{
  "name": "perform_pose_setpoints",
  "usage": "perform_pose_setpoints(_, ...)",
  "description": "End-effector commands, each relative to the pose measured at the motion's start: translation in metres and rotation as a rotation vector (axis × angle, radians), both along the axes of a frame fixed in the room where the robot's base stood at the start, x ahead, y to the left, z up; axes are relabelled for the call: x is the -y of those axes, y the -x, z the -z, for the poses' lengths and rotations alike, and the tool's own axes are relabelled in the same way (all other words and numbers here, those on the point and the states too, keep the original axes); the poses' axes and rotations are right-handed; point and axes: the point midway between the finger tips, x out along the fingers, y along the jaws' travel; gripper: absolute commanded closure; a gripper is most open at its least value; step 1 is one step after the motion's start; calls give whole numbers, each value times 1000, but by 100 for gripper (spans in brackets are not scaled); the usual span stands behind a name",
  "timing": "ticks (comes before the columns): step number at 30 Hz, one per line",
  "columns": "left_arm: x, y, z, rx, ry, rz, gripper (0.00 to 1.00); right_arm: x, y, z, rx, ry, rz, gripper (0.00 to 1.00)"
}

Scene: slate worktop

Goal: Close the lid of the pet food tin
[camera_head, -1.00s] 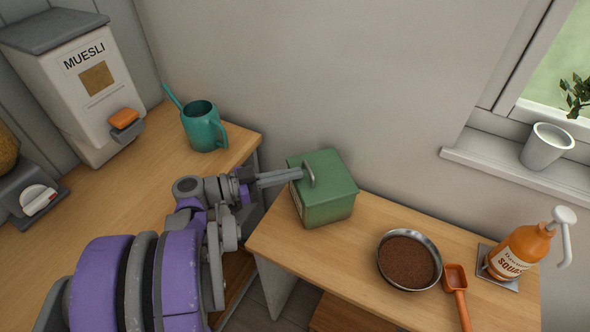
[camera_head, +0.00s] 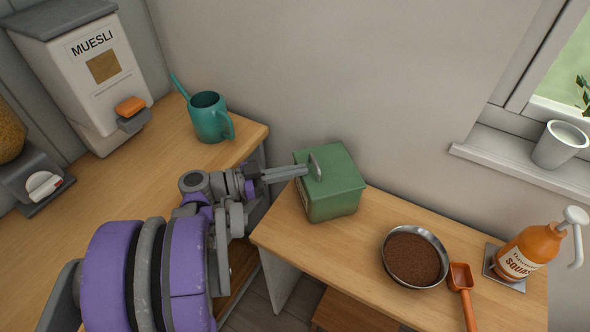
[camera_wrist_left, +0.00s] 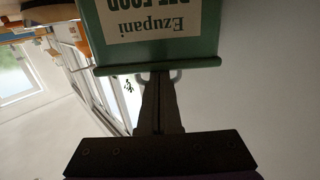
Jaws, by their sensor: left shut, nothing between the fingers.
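The pet food tin (camera_head: 333,197) is a green box near the left end of the right-hand wooden table. Its green lid (camera_head: 336,160) lies flat across the top, with a grey loop handle (camera_head: 316,167) on it. My left gripper (camera_head: 304,170) is shut and empty, its fingertips at the handle over the lid's left part. I cannot tell whether they touch it. In the left wrist view the tin's label (camera_wrist_left: 155,15) is upside down, the lid's rim (camera_wrist_left: 160,66) runs across, and the shut fingers (camera_wrist_left: 158,80) overlap the handle. My right gripper is out of view.
A bowl of brown granules (camera_head: 412,259), an orange scoop (camera_head: 461,280) and an orange pump bottle (camera_head: 527,249) stand right of the tin. A teal watering can (camera_head: 209,119) and a muesli dispenser (camera_head: 85,75) are on the left counter. A wall is close behind.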

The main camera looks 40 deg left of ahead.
Motion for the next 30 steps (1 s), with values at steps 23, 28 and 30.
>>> perform_pose_setpoints(23,1,0,-99,7,3,-1,100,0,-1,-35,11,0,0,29)
perform_pose_setpoints(28,5,-1,-97,-12,8,6,100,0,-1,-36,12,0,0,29)
perform_pose_setpoints(30,18,-4,-91,-76,25,21,100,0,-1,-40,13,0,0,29)
